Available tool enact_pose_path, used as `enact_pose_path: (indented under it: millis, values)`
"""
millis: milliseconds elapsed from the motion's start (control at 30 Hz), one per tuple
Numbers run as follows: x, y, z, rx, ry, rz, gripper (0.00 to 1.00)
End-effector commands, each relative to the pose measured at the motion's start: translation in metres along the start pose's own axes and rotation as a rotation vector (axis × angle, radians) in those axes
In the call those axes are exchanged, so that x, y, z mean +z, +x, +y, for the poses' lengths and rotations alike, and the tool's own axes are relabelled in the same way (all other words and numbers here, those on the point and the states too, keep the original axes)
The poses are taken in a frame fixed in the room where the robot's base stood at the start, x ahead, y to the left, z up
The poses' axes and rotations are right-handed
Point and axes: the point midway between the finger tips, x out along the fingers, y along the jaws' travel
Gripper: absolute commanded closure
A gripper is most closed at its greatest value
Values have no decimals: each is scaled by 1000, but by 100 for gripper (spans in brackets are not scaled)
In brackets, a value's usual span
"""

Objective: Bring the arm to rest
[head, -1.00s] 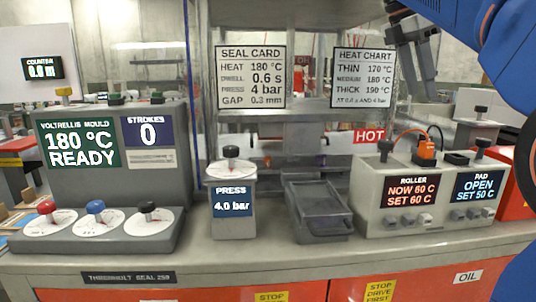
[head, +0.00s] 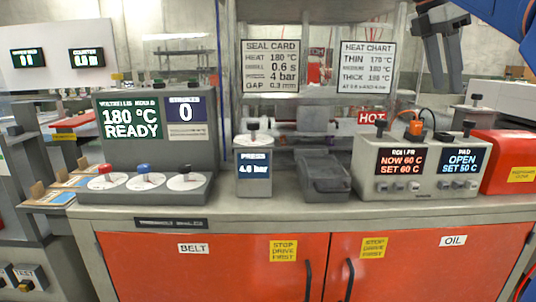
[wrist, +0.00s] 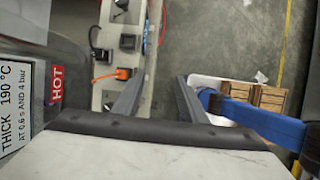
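My blue arm (head: 503,22) comes in at the top right of the head view. My gripper (head: 446,62) hangs from it, fingers pointing down, in the air above the roller and pad unit (head: 415,168). In the wrist view my gripper (wrist: 163,88) shows two dark fingers spread apart with nothing between them. The grey unit and floor lie below and beyond them. The gripper touches nothing that I can see.
The heat chart (head: 367,68) and a red HOT sign (head: 371,118) are left of the gripper. The bench (head: 420,211) carries the mould console (head: 155,140), press post (head: 253,175), grey tray (head: 325,185) and red box (head: 507,160). Wooden crates (wrist: 255,95) stand on the floor.

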Motion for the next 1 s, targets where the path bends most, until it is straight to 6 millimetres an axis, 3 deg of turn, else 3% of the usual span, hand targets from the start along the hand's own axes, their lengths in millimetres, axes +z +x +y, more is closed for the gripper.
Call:
enact_pose_path:
  millis: [367,567,767,1000]
  values:
    - [-18,28,-15,45,140,28,62]
    - [-37,56,-32,82,276,65,62]
    - [-74,109,-63,124,510,148,62]
    - [-131,187,-109,141,845,289,62]
